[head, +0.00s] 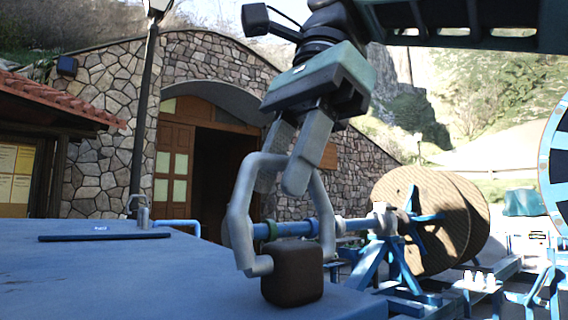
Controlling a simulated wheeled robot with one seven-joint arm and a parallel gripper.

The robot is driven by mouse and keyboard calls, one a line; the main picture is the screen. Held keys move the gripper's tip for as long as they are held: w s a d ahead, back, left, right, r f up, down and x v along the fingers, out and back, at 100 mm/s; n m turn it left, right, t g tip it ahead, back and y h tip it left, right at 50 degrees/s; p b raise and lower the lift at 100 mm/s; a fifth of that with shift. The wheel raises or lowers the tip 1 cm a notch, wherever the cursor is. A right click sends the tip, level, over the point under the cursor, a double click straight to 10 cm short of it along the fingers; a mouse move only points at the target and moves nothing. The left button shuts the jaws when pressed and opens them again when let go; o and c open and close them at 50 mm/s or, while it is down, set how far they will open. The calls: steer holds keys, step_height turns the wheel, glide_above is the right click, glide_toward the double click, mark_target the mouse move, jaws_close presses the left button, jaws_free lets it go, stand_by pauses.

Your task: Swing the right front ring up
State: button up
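The right front ring (238,214) is a grey angular loop of thick bar. It stands raised, its lower end at a dark brown block (292,275) on the blue deck. My gripper (282,188) reaches down from above with its two grey fingers at the ring's top bar. The fingers appear closed around that bar, one on each side. The exact contact is partly hidden behind the nearer finger.
The blue deck (100,275) is mostly clear, with a dark flat bar (104,237) and a small metal fitting (143,216) on it. Behind are a blue shaft (355,224) and a wooden cable reel (455,215) on a blue frame. A lamp post (146,110) stands left.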

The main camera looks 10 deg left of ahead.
steer(key=shift+w+d+r, duration=0.25)
steer(key=shift+d+r, duration=0.05)
steer(key=shift+r, duration=0.05)
steer(key=w+d, duration=0.7)
steer(key=d, duration=0.2)
steer(key=shift+d, duration=0.15)
